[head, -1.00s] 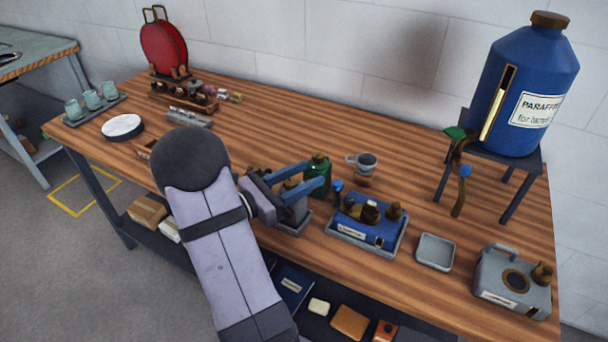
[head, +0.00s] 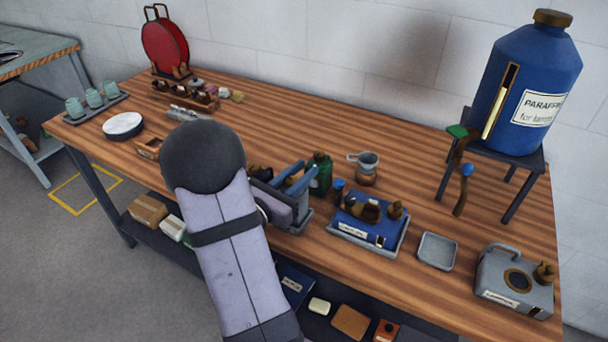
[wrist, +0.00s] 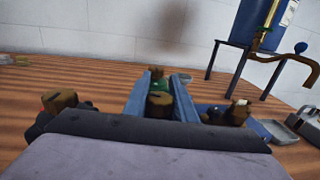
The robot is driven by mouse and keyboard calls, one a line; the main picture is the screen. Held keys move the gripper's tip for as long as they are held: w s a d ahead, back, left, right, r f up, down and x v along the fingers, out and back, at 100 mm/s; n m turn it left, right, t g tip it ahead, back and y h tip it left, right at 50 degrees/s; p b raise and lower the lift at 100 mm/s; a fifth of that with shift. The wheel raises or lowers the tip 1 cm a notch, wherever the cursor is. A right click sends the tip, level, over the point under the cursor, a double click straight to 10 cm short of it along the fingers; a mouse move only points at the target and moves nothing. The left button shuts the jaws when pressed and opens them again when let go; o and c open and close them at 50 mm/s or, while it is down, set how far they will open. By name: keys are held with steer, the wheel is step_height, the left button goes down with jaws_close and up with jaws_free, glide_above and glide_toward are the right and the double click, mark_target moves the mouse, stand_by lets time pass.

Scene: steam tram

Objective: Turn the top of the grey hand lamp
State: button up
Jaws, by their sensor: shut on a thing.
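My gripper (head: 302,174) is over the work table, left of the blue box-shaped lamp, in the head view. In the wrist view its two blue fingers (wrist: 162,88) stand either side of a slotted brown top (wrist: 159,104) and are shut on it. I take this as the top of the grey hand lamp. The grey body below it is hidden behind my gripper in both views. A grey tray edge (head: 299,229) shows under my gripper. How far the top has turned cannot be told.
A green bottle (head: 320,176) stands just beyond my fingers. Right are the blue lamp (head: 358,230) in its tray, an empty grey tray (head: 437,252) and a grey handled box (head: 512,284). A dark brown-capped thing (wrist: 62,104) is close left. The table's back middle is clear.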

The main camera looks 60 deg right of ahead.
mark_target(288, 185)
steer(key=shift+w+n+t+b, duration=0.25)
steer(key=shift+n+t, duration=0.3)
steer(key=shift+t, duration=0.35)
steer(key=shift+w+n+t+b, duration=0.2)
steer(key=shift+n+t, duration=0.35)
steer(key=shift+t, duration=0.35)
steer(key=o, duration=1.1)
steer(key=p, duration=0.2)
steer(key=a+p, duration=0.1)
steer(key=p, duration=0.2)
steer(key=shift+r, duration=0.2)
steer(key=a+p, duration=0.1)
steer(key=p, duration=0.4)
steer(key=shift+s+a, duration=0.1)
steer(key=shift+a, duration=0.1)
steer(key=a, duration=0.3)
steer(key=shift+a, duration=0.1)
steer(key=shift+s+a+f+p, duration=0.15)
steer(key=shift+a+p, duration=0.4)
steer(key=shift+a, duration=0.35)
